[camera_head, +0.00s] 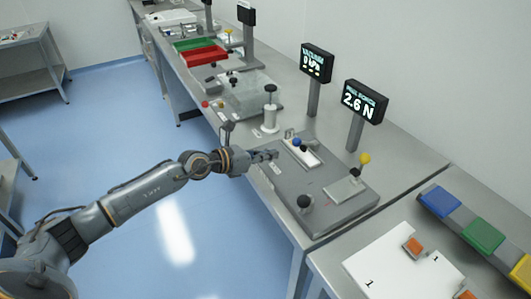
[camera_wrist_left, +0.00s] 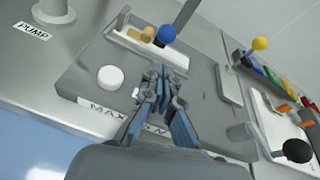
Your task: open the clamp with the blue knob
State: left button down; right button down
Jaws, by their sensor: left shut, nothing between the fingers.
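The blue knob (camera_head: 297,141) stands on a pale strip-shaped base (camera_head: 302,153) on a grey plate fixture (camera_head: 322,190). It also shows in the left wrist view (camera_wrist_left: 165,34), beyond the fingertips, with small tan parts beside it. My left gripper (camera_head: 270,155) is over the near left edge of the plate, a little left of the strip. In the left wrist view its fingers (camera_wrist_left: 161,78) are together, empty and pointing toward the knob, apart from it. Whether the clamp is open or closed is too small to tell. My right gripper is not in view.
A yellow knob (camera_head: 364,158) and a black knob (camera_head: 303,201) stand on the same fixture. A white round button (camera_wrist_left: 111,77) is on the plate. Behind stand two displays, one reading 2.6 N (camera_head: 363,101). A white post with a black top (camera_head: 270,108) stands to the left.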

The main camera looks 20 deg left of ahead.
aim_at(286, 161)
pick_arm(q)
jog(key=x, duration=0.6)
jog(key=shift+w+d+f, duration=0.1)
jog(key=shift+w+d, duration=0.05)
